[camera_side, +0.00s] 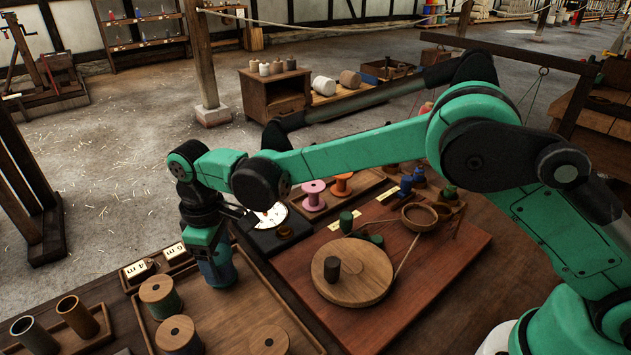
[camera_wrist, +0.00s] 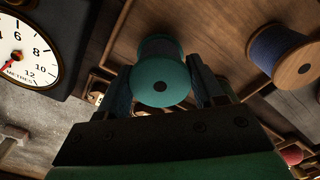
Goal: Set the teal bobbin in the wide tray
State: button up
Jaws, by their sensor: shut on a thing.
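The teal bobbin (camera_side: 219,271) is between the jaws of my gripper (camera_side: 208,246), at the back end of the wide tray (camera_side: 226,314) in the side view. In the wrist view the bobbin (camera_wrist: 160,82) shows its round teal end, with a dark centre hole, between the two fingers of my gripper (camera_wrist: 161,92). The gripper is shut on it. The bobbin looks about upright in the side view. I cannot tell whether its lower end touches the tray floor.
Wood-ended bobbins stand in the tray: one at the left (camera_side: 160,295), one nearer (camera_side: 178,335), one at the right (camera_side: 268,341). A dial counter (camera_side: 270,215) stands behind. A round wooden turntable (camera_side: 350,285) is to the right. The tray's middle is clear.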

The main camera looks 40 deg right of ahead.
jog(key=shift+f, duration=0.3)
jog(key=shift+f, duration=0.1)
dwell(0.3)
jog(key=o, duration=1)
jog(key=shift+o, duration=0.2)
jog(key=shift+r, duration=4.05)
